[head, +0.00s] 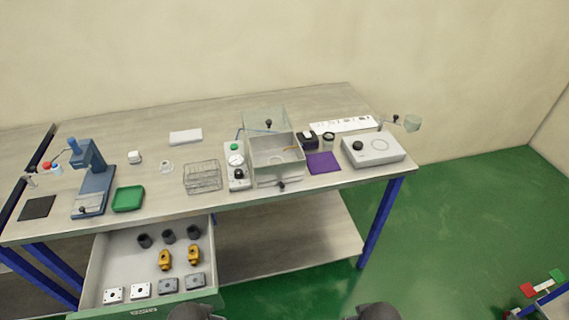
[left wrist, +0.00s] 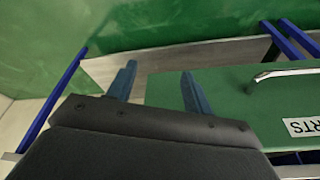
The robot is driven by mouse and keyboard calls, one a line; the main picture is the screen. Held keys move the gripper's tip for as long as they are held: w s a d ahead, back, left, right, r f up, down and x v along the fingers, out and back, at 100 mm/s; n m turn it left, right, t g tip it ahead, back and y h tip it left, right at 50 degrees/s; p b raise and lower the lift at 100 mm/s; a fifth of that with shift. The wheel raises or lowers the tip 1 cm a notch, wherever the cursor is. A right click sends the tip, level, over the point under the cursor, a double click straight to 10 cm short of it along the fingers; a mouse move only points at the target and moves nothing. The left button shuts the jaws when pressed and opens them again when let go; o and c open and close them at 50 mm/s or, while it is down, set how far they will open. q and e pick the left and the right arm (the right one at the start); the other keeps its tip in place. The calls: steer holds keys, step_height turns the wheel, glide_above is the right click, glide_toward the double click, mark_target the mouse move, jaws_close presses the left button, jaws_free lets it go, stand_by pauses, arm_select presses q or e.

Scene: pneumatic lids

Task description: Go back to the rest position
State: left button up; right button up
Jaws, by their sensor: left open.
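My left gripper (left wrist: 158,69) shows in the left wrist view as two blue-grey fingers spread apart, with nothing between them. It is open, beside the green front of the open drawer (left wrist: 235,105), which bears a handle and a PARTS label. In the head view, dark rounded parts of my arms show at the bottom edge; no gripper fingers can be made out there. My right gripper is not in view.
The open drawer (head: 112,250) sticks out below the workbench (head: 235,120), holding dark cups, yellow fittings and grey plates. On the bench stand a clear-lidded box (head: 272,160), a wire basket (head: 203,177), a green tray (head: 128,199) and a blue press (head: 92,185).

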arm_select(q)
steer(key=s+f+b, duration=0.2)
steer(key=f, duration=1.3)
steer(key=s+d+f+g+b, duration=0.1)
steer(key=s+f+b, duration=0.2)
steer(key=f, duration=1.2)
steer(key=s+f+b, duration=0.2)
steer(key=f, duration=1.2)
steer(key=shift+s+d+f, duration=0.3)
steer(key=shift+s+f, duration=0.1)
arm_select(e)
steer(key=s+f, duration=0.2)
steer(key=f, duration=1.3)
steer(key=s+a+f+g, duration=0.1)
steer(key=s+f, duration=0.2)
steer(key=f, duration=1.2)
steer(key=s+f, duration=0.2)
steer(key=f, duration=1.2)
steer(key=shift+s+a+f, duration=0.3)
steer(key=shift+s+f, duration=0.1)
